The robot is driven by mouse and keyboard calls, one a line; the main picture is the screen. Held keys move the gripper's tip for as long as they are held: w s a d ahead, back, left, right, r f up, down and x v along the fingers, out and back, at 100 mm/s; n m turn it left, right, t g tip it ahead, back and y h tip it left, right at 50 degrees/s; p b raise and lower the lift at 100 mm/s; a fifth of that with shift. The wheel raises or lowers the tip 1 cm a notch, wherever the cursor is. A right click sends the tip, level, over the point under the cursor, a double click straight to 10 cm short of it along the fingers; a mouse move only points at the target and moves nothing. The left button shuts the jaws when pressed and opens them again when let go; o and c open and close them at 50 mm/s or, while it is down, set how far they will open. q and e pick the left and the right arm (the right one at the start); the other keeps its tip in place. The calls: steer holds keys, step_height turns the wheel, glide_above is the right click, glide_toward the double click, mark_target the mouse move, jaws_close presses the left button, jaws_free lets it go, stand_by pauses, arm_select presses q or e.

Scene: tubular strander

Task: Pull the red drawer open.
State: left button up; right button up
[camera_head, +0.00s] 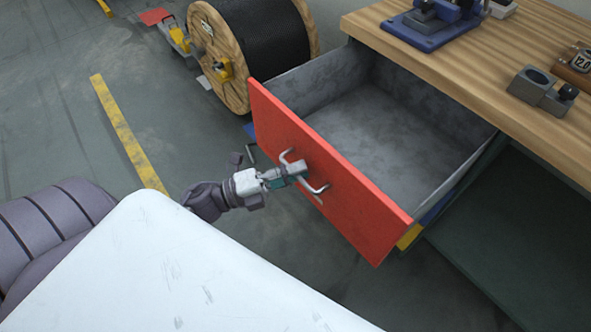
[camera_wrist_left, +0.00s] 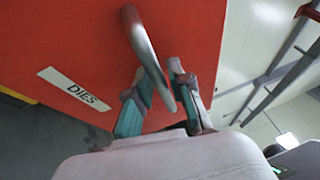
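The red drawer (camera_head: 352,212) under the workbench stands pulled far out, and its grey inside (camera_head: 380,125) looks empty. Its front fills much of the left wrist view (camera_wrist_left: 70,40) and carries a white label reading "DIES" (camera_wrist_left: 74,90). A curved metal handle (camera_head: 318,188) is on the front; it also shows in the left wrist view (camera_wrist_left: 143,42). My left gripper (camera_head: 298,170) is at the handle, with its two fingers (camera_wrist_left: 160,80) on either side of the bar, closed on it. My right gripper is in neither view.
The wooden bench top (camera_head: 480,60) holds a blue-based device (camera_head: 430,25) and a grey block (camera_head: 540,90). A large cable reel (camera_head: 250,50) stands on the floor behind the drawer. A yellow line (camera_head: 125,130) marks open floor at left.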

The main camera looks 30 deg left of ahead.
arm_select(q)
steer(key=shift+o, duration=0.8)
steer(key=shift+s+a, duration=0.1)
steer(key=shift+s, duration=0.05)
steer(key=v, duration=1.1)
steer(key=shift+s+a, duration=0.2)
steer(key=shift+s, duration=0.1)
steer(key=shift+f, duration=0.1)
